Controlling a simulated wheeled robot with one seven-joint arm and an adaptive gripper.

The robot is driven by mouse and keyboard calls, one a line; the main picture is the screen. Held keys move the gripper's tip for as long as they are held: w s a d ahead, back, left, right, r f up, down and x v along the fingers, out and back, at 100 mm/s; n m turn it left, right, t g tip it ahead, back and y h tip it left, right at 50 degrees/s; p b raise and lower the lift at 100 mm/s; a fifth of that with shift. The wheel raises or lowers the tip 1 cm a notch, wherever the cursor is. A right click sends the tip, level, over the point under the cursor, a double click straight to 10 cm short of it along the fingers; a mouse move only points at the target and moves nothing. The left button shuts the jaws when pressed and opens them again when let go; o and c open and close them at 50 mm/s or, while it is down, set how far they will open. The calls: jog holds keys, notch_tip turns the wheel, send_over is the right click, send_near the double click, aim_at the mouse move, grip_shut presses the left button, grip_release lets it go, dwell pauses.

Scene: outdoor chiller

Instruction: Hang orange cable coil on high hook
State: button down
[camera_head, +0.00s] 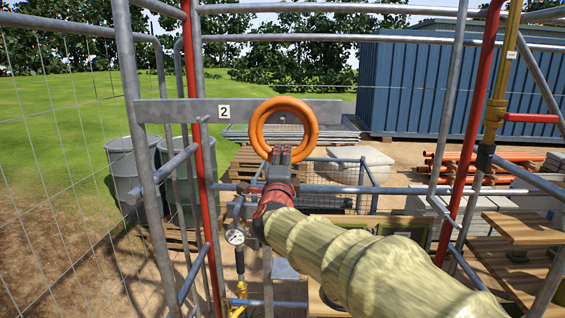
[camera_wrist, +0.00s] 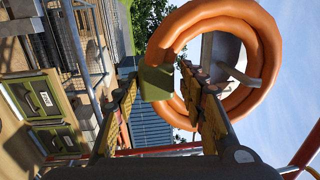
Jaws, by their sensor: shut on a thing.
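The orange cable coil (camera_head: 313,122) is a thick ring held upright in front of the grey board (camera_head: 180,110) with the number 2 plate. My gripper (camera_head: 281,152) is below it, shut at the coil's lower edge. In the wrist view the coil (camera_wrist: 266,62) fills the upper right, and my gripper's fingers (camera_wrist: 158,82) close around a small olive block at its edge. A pale curved piece, seemingly a hook (camera_wrist: 242,76), shows inside the ring with a grey plate behind it. Whether the coil rests on that hook I cannot tell.
Scaffold poles (camera_head: 146,130) and red uprights (camera_head: 200,170) frame the board on both sides. A horizontal rail (camera_head: 370,190) crosses near my wrist. A pressure gauge (camera_head: 235,236) sits below left. Grey drums (camera_head: 130,165) stand behind at left.

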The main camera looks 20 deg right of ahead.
jog(key=shift+f+b, duration=0.25)
jog(key=shift+b, duration=0.1)
jog(key=c, duration=1)
grip_release()
jog(key=shift+o, duration=0.4)
jog(key=shift+f, duration=0.2)
jog(key=o, duration=0.4)
jog(key=shift+r, duration=0.1)
